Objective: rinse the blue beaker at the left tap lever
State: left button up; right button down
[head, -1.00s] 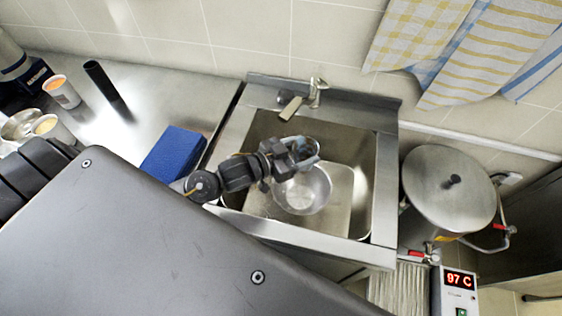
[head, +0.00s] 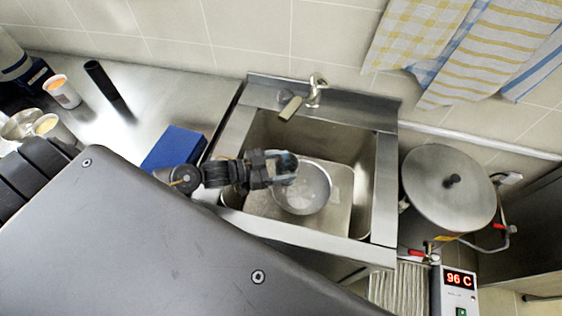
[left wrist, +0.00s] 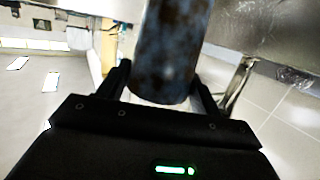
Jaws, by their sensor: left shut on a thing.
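My left gripper (head: 274,170) is shut on a bluish beaker (head: 287,162) over the sink. In the left wrist view the beaker (left wrist: 170,50) stands between the two fingers, its surface dark and mottled blue-grey. The tap (head: 316,88) rises at the sink's back edge, and its spout (head: 290,108) points forward, above and apart from the beaker. I cannot make out flowing water. The steel sink (head: 375,200) lies below, with a round metal bowl (head: 310,195) in it, partly under my gripper. My right gripper is not in view.
A blue block (head: 172,150) lies left of the sink. A lidded steel stockpot (head: 445,190) stands to the right, near a display (head: 459,280) reading 96 C. Towels (head: 440,45) hang at the back right. Cups (head: 62,92) stand at the far left.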

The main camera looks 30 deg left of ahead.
pick_arm(q)
jog(key=w+a+f+b, duration=0.2)
jog(key=w+a+b, duration=0.2)
jog(key=w, duration=0.6)
jog(key=shift+a+b, duration=0.2)
jog(key=shift+b, duration=0.75)
jog(key=shift+w+d+f, duration=0.1)
jog(key=shift+w+d, duration=0.05)
jog(key=shift+w, duration=0.05)
jog(key=shift+w+d, duration=0.15)
jog(key=shift+d, duration=0.25)
jog(key=shift+a, duration=0.2)
jog(key=shift+s+a+p, duration=0.25)
jog(key=shift+a+p, duration=0.15)
jog(key=shift+d, duration=0.2)
jog(key=shift+w+d, duration=0.25)
jog(key=shift+d, duration=0.15)
dwell(0.3)
